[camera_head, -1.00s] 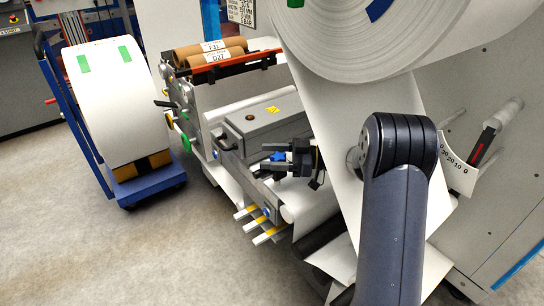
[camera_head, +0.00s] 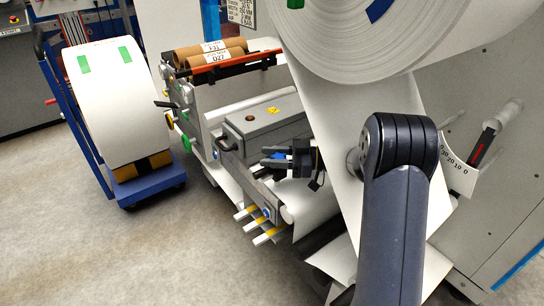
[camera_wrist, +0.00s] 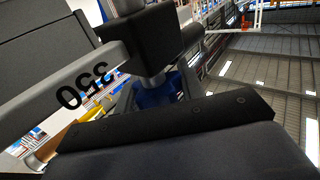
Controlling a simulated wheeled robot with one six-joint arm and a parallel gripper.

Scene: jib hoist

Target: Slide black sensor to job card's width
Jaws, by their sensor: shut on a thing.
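My gripper (camera_head: 272,160) is over the grey rail assembly below the big white roll in the head view. In the wrist view, a black sensor block (camera_wrist: 152,38) sits on the grey rail (camera_wrist: 35,107), close by the printed "350". A metal post joins the block to a blue knob (camera_wrist: 155,90). My gripper is shut on this knob; its dark body fills the bottom of the view and hides part of the knob. The job card (camera_head: 241,10) hangs at the top, cut off by the frame, and its small print is hard to read.
The big white roll (camera_head: 375,35) and its web hang right of my gripper. Yellow-and-white bars (camera_head: 262,227) stick out below the rail. A blue cart with another roll (camera_head: 108,100) stands left. The floor (camera_head: 110,250) in front is clear.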

